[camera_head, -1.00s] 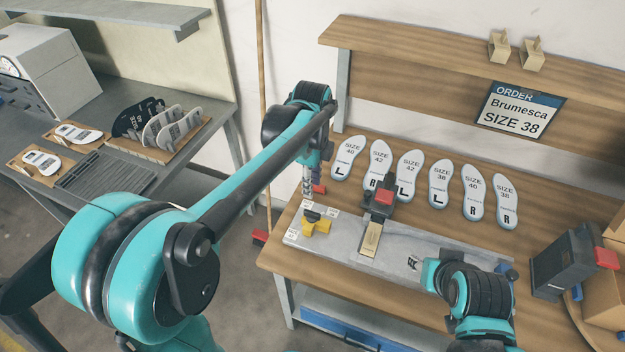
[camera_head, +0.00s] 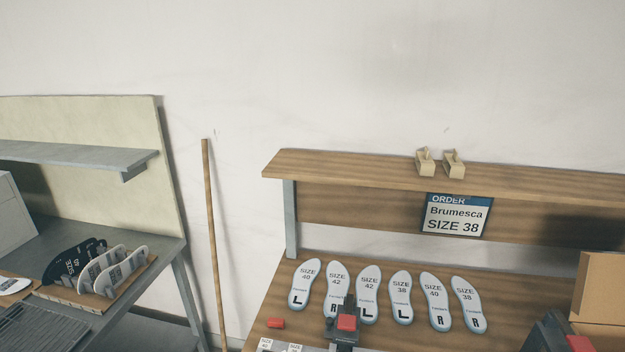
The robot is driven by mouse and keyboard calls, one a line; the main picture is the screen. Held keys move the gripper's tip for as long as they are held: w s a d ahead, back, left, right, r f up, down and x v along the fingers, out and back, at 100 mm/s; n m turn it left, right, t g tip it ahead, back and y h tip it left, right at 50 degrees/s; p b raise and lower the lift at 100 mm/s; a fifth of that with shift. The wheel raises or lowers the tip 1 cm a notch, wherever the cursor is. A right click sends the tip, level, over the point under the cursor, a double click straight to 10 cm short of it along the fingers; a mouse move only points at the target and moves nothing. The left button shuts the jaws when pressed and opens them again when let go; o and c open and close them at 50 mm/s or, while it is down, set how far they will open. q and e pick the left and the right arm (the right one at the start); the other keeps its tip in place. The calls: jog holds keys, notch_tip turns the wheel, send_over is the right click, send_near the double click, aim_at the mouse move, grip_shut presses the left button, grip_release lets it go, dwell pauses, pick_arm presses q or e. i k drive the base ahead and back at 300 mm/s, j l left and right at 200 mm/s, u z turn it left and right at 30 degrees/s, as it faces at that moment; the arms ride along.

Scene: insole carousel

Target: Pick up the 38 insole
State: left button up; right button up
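A white insole marked size 38 L (camera_head: 401,298) lies flat on the wooden workbench (camera_head: 300,262), fourth from the left in a row of insoles. A second one, marked size 38 R (camera_head: 468,305), lies at the right end of that row. Both lie uncovered, and no gripper touches them. Neither of my grippers shows in the current head view. An order sign (camera_head: 457,215) above the row reads Brumesca, size 38.
Insoles marked size 40 L (camera_head: 306,285), 42 and 40 R (camera_head: 436,302) share the row. A dark tool with a red part (camera_head: 346,322) stands in front. A cardboard box (camera_head: 600,285) stands right.

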aim_at(400, 283)
jog(key=l+z, duration=0.75)
jog(key=z, duration=0.15)
jog(key=i, duration=0.05)
